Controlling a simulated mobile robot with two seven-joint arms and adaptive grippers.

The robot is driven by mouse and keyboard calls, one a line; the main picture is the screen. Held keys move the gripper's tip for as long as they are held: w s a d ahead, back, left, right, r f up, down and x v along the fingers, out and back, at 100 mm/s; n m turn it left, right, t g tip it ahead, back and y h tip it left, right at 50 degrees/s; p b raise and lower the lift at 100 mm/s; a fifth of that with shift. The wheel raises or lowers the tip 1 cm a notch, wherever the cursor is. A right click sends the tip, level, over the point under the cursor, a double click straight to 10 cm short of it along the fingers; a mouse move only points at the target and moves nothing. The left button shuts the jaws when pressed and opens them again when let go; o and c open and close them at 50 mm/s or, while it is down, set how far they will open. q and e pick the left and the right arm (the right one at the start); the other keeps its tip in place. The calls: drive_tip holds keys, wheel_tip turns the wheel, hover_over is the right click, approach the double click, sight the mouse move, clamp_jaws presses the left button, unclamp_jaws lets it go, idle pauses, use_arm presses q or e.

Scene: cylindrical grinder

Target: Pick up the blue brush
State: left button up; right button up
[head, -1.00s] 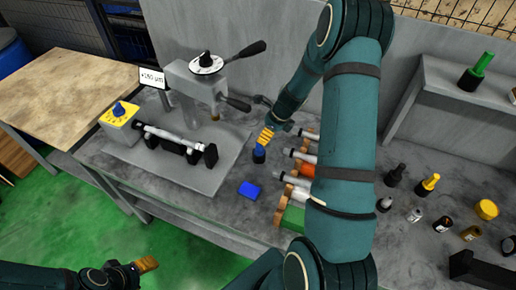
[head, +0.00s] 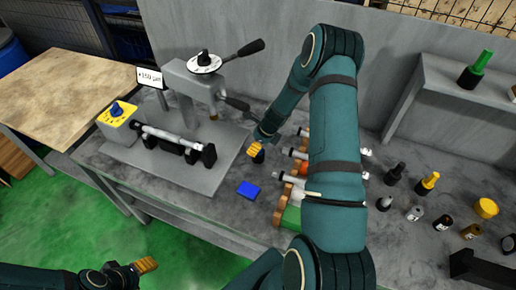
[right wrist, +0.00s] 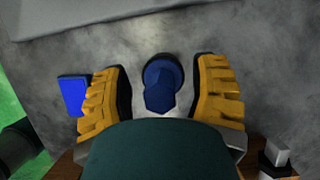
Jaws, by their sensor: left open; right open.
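The blue brush (right wrist: 162,82) stands between the two yellow fingers of my right gripper (right wrist: 163,92) in the right wrist view. The fingers are open, one on each side, with gaps to the brush. In the head view the right gripper (head: 255,148) is over the brush (head: 259,157), hiding most of it; only its dark lower part shows. My left gripper (head: 146,265) is open and empty at the lower left, over the green floor and away from the bench.
A flat blue block (head: 248,190) lies on the bench beside the brush. A measuring fixture (head: 175,145) stands to the left. Workpieces on a rack (head: 283,203) lie right of the brush, partly behind my arm. Several bottles and jars, including a yellow-topped one (head: 428,184), stand farther right.

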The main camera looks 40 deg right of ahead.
clamp_jaws()
drive_tip(key=shift+r, duration=0.1)
